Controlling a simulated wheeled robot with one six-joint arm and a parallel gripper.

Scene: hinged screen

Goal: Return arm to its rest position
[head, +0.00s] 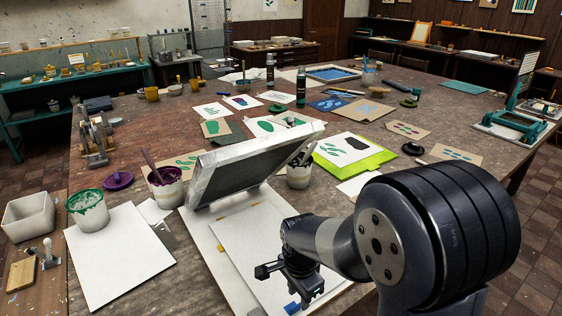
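My gripper (283,277) hangs at the end of my dark arm, in the lower middle of the head view. It is over the near right part of a white base board (222,258). Its small dark fingers are partly hidden by the arm and wrist, and I see nothing clearly held. The hinged screen (235,168) is tilted up at the back of the board, its grey mesh side facing me. A white sheet (268,238) lies on the board in front of the screen. My gripper is apart from the screen.
A pot with purple paint (166,190) and a pot with green paint (88,212) stand left of the screen. A container with tools (299,175) stands right of it. A blank sheet (117,257) lies at left. Prints and bottles (301,88) fill the far table.

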